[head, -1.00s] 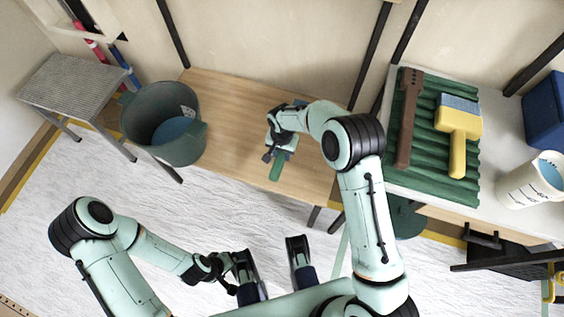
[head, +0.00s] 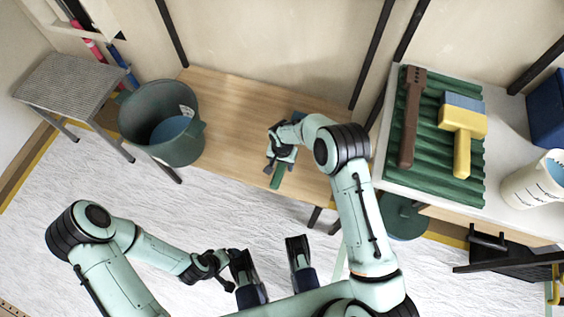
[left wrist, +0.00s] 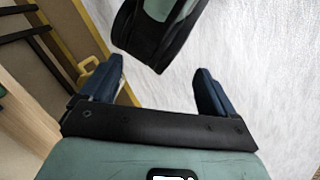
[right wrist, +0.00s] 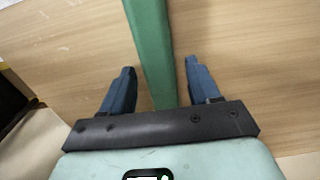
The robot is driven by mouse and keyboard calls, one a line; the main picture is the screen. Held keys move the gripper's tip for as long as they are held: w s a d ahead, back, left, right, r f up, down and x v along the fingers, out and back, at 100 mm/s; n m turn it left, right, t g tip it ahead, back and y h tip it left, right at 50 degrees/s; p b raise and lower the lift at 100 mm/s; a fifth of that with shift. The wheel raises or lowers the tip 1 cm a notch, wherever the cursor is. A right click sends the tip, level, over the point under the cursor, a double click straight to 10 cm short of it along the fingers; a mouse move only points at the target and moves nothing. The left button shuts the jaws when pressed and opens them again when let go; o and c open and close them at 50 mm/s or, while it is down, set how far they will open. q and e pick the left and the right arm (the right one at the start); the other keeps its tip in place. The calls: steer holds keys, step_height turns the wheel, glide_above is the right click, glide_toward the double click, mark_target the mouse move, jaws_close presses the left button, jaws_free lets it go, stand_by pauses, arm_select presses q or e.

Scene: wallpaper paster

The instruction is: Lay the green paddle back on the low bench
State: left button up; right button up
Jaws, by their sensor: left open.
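The green paddle (head: 277,177) shows in the head view as a short green strip near the front edge of the low bench (head: 225,105); the rest is hidden under my right gripper (head: 279,167). In the right wrist view the paddle (right wrist: 152,45) runs between my open right fingers (right wrist: 155,88), with a gap on both sides. It appears to lie on the wooden bench top, though contact is hard to judge. My left gripper (head: 230,271) is open and empty, low over the white floor, far from the paddle; its fingers (left wrist: 160,88) are apart in the left wrist view.
A dark green bucket (head: 160,125) stands at the bench's left end, beside a grey step stool (head: 70,80). A white table (head: 385,175) on the right bears a green corrugated tray, brown and yellow-handled tools and a white measuring jug (head: 530,182). The bench middle is clear.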

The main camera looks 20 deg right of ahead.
steer(key=shift+f, duration=0.1)
arm_select(q)
steer(key=shift+g+h, duration=0.3)
steer(key=shift+g, duration=0.3)
steer(key=s+r, duration=0.1)
steer(key=s+d+r+p, duration=0.1)
steer(key=s+r+p, duration=0.1)
steer(key=shift+s+d, duration=0.35)
arm_select(e)
step_height(320, 180, up, 13)
steer(key=shift+w, duration=0.4)
steer(key=shift+d, duration=0.1)
